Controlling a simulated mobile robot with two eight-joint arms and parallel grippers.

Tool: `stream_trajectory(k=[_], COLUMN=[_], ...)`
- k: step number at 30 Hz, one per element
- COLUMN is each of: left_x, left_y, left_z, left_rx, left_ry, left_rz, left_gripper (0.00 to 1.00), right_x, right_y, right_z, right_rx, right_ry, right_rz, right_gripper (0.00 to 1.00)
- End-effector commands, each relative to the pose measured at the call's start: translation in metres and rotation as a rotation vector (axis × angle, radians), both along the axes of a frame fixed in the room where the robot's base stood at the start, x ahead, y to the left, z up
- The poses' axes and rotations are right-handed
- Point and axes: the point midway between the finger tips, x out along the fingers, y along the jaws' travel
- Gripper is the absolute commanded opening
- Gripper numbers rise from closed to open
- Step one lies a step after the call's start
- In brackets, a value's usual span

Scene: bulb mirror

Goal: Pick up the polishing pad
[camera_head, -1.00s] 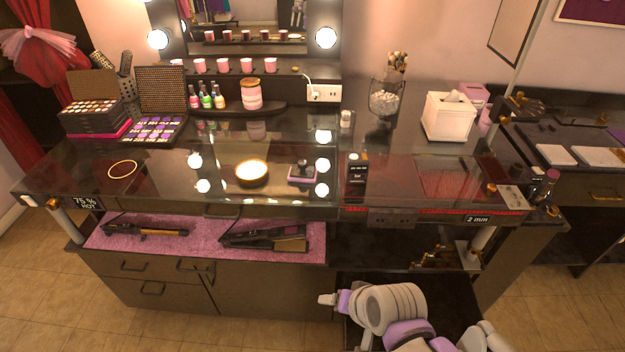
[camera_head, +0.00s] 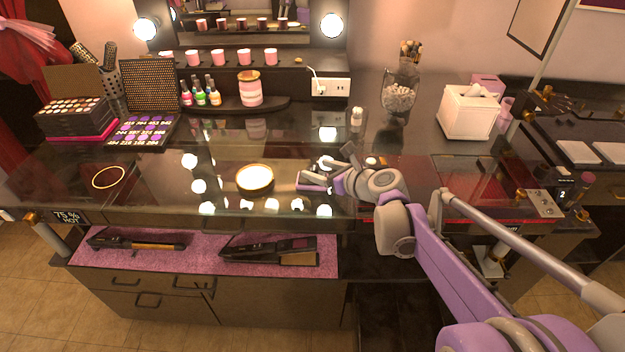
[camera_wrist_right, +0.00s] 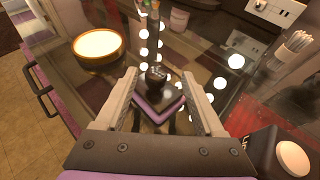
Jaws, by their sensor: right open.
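The polishing pad (camera_wrist_right: 158,103) is a dark square with a purple edge and a dark round knob on top. In the right wrist view it lies on the glossy counter between the fingers of my right gripper (camera_wrist_right: 160,80). The gripper is open, with one finger on each side of the pad and visible space around the knob. In the head view my right gripper (camera_head: 322,172) reaches over the counter from the right and mostly hides the pad. Whether the fingers touch the pad cannot be told. My left gripper is not in view.
A lit candle (camera_head: 254,178) stands close left of the gripper. A dark box with a pale round top (camera_wrist_right: 280,155) is close to its right in the wrist view.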

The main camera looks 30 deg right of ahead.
Motion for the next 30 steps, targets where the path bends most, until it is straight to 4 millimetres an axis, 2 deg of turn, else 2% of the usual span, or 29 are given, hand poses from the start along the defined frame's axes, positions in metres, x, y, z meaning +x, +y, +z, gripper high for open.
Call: stream_trajectory(k=[5, 13, 22, 23, 30], left_x=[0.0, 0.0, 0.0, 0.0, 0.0], left_y=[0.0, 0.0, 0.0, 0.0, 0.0], left_z=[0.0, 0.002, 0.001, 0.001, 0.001], left_rx=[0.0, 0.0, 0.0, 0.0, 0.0], left_ry=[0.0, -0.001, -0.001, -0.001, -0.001], left_rz=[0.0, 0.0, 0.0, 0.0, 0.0], left_gripper=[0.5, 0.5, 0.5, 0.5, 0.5], right_x=[0.012, 0.047, 0.052, 0.052, 0.052], right_y=[0.004, 0.012, 0.013, 0.013, 0.013], right_z=[-0.005, -0.02, -0.022, -0.022, -0.022], right_rx=[-0.001, -0.001, -0.002, -0.002, -0.002], right_ry=[0.0, 0.0, 0.0, 0.0, 0.0], right_rz=[0.001, 0.002, 0.001, 0.001, 0.001], right_gripper=[0.7, 0.7, 0.7, 0.69, 0.25])
